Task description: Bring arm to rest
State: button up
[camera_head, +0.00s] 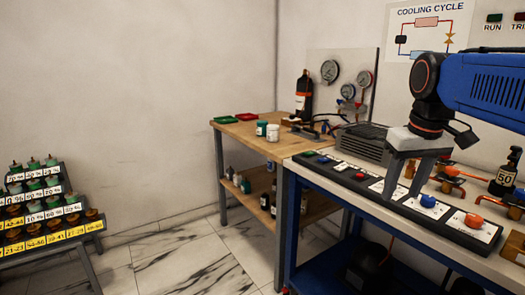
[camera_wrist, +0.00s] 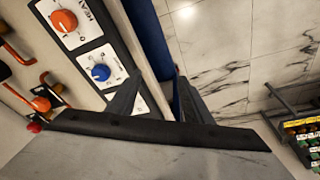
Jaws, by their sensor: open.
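My arm (camera_head: 485,85), with a blue link and a black wrist joint, reaches in from the right in the head view. My gripper (camera_head: 402,194) points down above the black control panel (camera_head: 460,228) on the bench. Its two grey fingers are apart with nothing between them. In the wrist view my gripper (camera_wrist: 158,88) shows the same open fingers near the bench's edge. A blue knob (camera_wrist: 100,72) and an orange knob (camera_wrist: 64,20) lie beside the fingers there. In the head view the fingers hide part of the panel, and I cannot tell whether they touch it.
Orange-handled valves (camera_head: 470,185) and a black bottle (camera_head: 507,172) stand behind the panel. A grey ribbed block (camera_head: 358,142) sits left of my gripper. A wooden table (camera_head: 245,131) with gauges behind it stands farther left. A bottle rack (camera_head: 45,210) is at far left, with open floor between.

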jog(key=s+a+f+t, duration=0.1)
jog(key=s+f, duration=0.6)
jog(key=f, duration=0.3)
jog(key=s+a+f+m+t, duration=0.1)
jog(key=s+a+f, duration=0.1)
jog(key=s+f, duration=0.5)
notch_tip(320, 180, down, 3)
jog(key=shift+s+r, duration=0.15)
jog(key=shift+s, duration=0.2)
dwell(0.6)
